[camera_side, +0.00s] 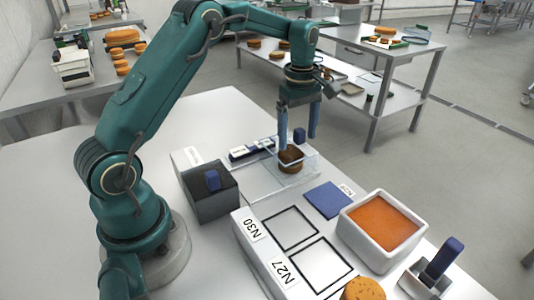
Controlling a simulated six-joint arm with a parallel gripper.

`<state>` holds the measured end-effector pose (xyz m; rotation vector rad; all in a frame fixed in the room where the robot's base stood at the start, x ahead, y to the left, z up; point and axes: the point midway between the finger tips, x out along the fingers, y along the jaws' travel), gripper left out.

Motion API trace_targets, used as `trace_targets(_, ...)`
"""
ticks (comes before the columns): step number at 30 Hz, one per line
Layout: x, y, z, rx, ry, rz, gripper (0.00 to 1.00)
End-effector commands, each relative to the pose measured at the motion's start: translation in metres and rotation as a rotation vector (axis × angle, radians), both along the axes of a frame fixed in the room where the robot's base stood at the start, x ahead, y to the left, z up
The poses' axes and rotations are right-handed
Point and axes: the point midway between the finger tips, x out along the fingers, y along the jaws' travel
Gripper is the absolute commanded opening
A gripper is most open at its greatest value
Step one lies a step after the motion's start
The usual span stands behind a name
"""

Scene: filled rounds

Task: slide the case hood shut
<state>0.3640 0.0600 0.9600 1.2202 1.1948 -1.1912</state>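A clear, see-through case (312,168) stands on the white table below my gripper. A brown filled round (291,155) sits inside or behind its clear walls. I cannot make out the hood's edges well enough to tell how far it covers the case. My gripper (297,141) points down with its two blue fingers apart. Its fingertips are at or just above the case, over the round; I cannot tell whether they touch the hood.
A grey bin (212,203) stands left of the case. A blue square pad (328,200), a white tub of orange filling (384,232) and a small box with a blue-handled tool (441,262) are to the right. Two empty black-outlined squares (290,228) lie in front.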

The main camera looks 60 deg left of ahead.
Motion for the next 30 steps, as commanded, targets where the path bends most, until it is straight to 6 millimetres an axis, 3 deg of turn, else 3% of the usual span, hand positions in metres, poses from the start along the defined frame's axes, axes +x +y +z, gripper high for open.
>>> trace_targets(1, -0.006, 0.001, -0.01, 0.001, 0.031, -0.005, 1.0)
trace_targets(17, -0.005, 0.001, -0.009, 0.002, 0.028, -0.005, 1.0)
trace_targets(30, -0.003, 0.001, 0.031, 0.001, 0.02, -0.002, 1.0)
